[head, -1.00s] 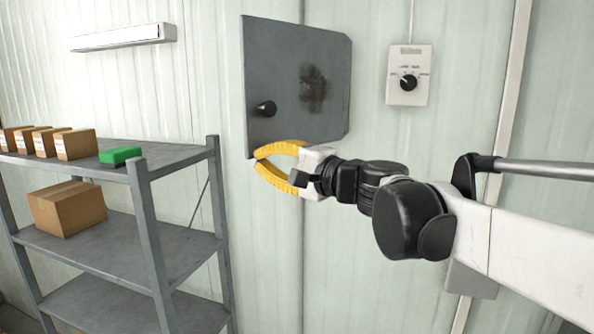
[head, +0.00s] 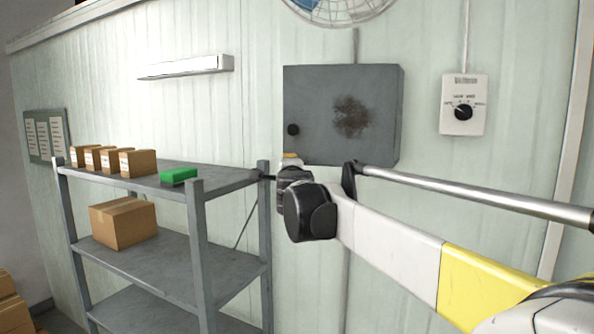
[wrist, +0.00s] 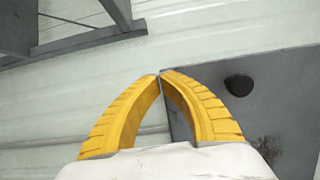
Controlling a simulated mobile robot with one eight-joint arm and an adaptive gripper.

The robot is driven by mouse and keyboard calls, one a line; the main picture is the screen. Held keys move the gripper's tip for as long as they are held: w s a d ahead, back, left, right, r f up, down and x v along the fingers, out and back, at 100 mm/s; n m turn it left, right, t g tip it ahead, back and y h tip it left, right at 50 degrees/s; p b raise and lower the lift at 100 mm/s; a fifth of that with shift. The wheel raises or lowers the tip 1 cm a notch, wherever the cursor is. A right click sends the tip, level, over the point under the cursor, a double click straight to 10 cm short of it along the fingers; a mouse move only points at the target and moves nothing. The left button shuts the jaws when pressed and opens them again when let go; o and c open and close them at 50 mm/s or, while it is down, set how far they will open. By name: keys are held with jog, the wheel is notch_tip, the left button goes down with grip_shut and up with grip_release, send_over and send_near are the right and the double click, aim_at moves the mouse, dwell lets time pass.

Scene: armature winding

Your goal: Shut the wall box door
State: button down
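The grey wall box (head: 401,115) hangs on the pale panelled wall. Its door (head: 325,95), with a rusty stain and a dark round knob (head: 292,129) at the lower left, looks flat against the box; I see no clear gap. In the wrist view the door (wrist: 275,90) and its knob (wrist: 239,85) lie right of my gripper (wrist: 160,75). The yellow fingers meet at their tips with nothing between them, near the door's edge. I cannot tell whether they touch it. In the head view my wrist hides most of the gripper, below the door.
A grey metal shelf (head: 232,180) with several cardboard boxes and a green block (head: 178,176) stands left, close to my wrist. A dial switch (head: 463,105) is on the wall at right. A fan (head: 340,8) is above the box.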

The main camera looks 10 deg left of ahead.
jog(key=w+m+h+p, duration=0.2)
jog(key=w+h, duration=0.1)
jog(key=w, duration=0.6)
jog(key=shift+d+t+h, duration=0.3)
jog(key=shift+d+h, duration=0.1)
jog(key=shift+d, duration=0.05)
